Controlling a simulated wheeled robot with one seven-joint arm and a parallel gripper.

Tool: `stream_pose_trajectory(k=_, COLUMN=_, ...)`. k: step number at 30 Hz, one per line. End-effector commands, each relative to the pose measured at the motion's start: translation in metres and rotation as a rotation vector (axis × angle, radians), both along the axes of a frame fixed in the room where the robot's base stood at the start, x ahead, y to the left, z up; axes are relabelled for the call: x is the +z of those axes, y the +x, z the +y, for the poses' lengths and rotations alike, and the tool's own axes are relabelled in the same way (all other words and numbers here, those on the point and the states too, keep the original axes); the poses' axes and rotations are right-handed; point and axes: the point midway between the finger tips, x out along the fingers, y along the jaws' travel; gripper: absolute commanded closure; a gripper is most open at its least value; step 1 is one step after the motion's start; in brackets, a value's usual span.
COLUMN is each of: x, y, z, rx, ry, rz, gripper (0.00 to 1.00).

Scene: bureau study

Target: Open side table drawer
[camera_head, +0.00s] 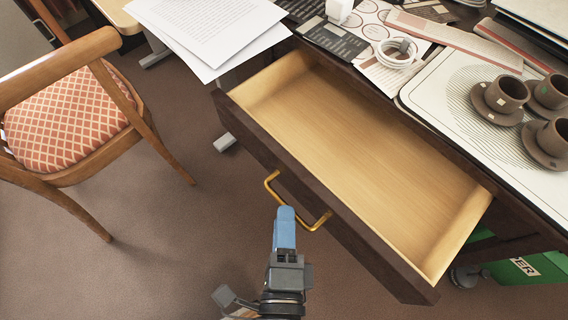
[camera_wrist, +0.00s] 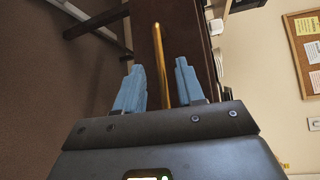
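The side table drawer (camera_head: 365,150) is pulled well out in the head view. Its light wood inside is empty, and its front (camera_head: 330,200) is dark brown. A gold bar handle (camera_head: 272,190) sits on the drawer front. My gripper (camera_head: 286,212) is at the handle, its blue fingers overlapping it in the head view. In the wrist view, my gripper (camera_wrist: 158,68) is open, with one finger on each side of the gold handle (camera_wrist: 158,50). Gaps show between the bar and both fingers. Whether the fingertips touch the drawer front is unclear.
A wooden chair (camera_head: 60,120) with a red patterned seat stands at left. Papers (camera_head: 210,25), a coiled white cable (camera_head: 398,52) and several brown cups (camera_head: 505,92) lie on the tabletop. A green box (camera_head: 530,267) is below at right. Carpet between chair and drawer is clear.

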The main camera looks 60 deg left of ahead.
Motion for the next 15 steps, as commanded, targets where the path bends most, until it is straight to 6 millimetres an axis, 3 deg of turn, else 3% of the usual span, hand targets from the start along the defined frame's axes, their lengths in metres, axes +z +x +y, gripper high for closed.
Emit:
stream_pose_trajectory(k=6, x=0.002, y=-0.019, z=-0.029, rx=0.001, ry=-0.001, rz=0.002, gripper=0.62)
stream_pose_trajectory(k=15, x=0.007, y=-0.026, z=-0.044, rx=0.0, ry=0.0, rz=0.0, gripper=0.62)
